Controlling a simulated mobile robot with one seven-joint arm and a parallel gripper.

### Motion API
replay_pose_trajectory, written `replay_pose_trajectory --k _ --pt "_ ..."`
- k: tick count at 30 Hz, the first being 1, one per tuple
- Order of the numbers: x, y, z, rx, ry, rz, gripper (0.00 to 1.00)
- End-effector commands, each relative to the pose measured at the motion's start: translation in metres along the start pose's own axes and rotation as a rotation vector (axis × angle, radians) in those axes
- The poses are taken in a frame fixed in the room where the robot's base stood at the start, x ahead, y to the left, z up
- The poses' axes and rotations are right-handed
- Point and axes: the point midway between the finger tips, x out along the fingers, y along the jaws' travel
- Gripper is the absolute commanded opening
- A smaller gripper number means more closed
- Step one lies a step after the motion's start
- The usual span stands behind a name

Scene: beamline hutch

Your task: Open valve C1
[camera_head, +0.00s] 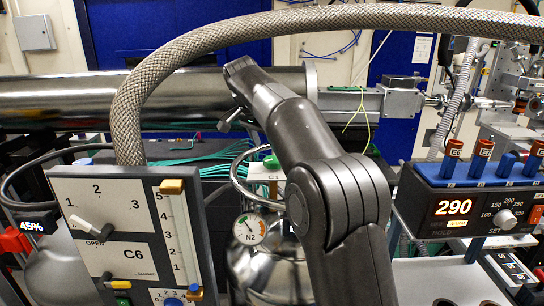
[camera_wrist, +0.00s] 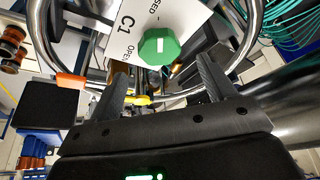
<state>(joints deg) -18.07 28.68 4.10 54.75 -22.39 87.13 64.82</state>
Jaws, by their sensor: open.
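The C1 valve is a green faceted knob (camera_wrist: 159,46) with a short white mark, on a white plate (camera_wrist: 122,32) lettered C1, OPEN and a partly cut-off word ending in SED. I cannot tell which word the mark points to. In the head view the green knob (camera_head: 271,162) shows small beside my arm, above the steel N2 vessel (camera_head: 275,265). My gripper (camera_wrist: 163,66) is open in the wrist view, one finger on each side below the knob, with nothing held. Its fingers look apart from the knob. In the head view I cannot make out the fingers.
A curved metal ring (camera_wrist: 69,45) surrounds the valve area. The C6 panel (camera_head: 115,235) stands at left with a braided hose (camera_head: 128,110) arching over. A control box reading 290 (camera_head: 470,205) is at right. A steel pipe (camera_head: 60,98) crosses behind.

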Motion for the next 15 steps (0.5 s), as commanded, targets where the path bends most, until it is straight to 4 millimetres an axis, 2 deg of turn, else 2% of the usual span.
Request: replay_pose_trajectory --k 1,6,10,15 --pt "0.010 0.001 -0.001 0.001 -0.001 0.003 0.76" --pt "0.037 0.000 0.000 -0.001 0.000 0.001 0.76" --pt "0.049 0.000 0.000 -0.001 0.000 0.000 0.76" --pt "0.054 0.000 0.000 -0.001 0.001 -0.001 0.76"
